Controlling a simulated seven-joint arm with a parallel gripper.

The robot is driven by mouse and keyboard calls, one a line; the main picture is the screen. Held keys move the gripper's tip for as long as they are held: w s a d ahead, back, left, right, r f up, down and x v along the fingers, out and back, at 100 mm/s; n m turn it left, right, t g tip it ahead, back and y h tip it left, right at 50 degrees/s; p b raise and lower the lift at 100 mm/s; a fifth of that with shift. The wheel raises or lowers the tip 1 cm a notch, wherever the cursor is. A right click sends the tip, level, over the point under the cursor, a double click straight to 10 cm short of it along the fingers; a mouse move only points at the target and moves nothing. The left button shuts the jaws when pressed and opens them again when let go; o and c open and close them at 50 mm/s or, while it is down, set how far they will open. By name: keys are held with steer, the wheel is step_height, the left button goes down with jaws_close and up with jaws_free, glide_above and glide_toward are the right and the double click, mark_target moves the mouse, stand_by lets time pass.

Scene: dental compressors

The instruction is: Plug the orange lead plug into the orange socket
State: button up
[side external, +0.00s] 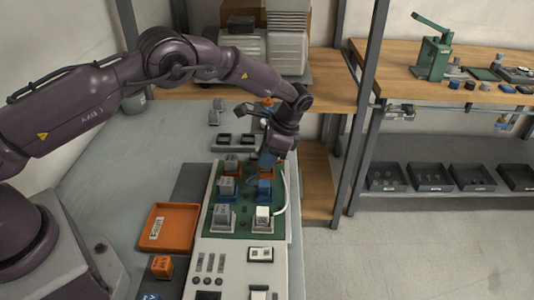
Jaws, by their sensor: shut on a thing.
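My gripper (266,160) points down over the back right of the green board (242,232), with its fingers shut. Orange (266,173) shows right below the fingertips, where the orange socket and the orange lead plug overlap; I cannot tell where one ends and the other begins, nor whether the plug is seated. The fingers and wrist hide most of the held plug. A blue plug (265,188) stands just in front of the gripper.
Grey plugs (226,186) stand along the board's left side. A white plug (263,215) stands front right, near a curved white lead (285,187). An orange tray (168,228) and an orange block (161,266) lie to the left. A grey post (362,110) rises behind right.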

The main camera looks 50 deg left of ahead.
steer(key=shift+f, duration=0.2)
steer(key=o, duration=1.3)
steer(key=shift+r, duration=3.55)
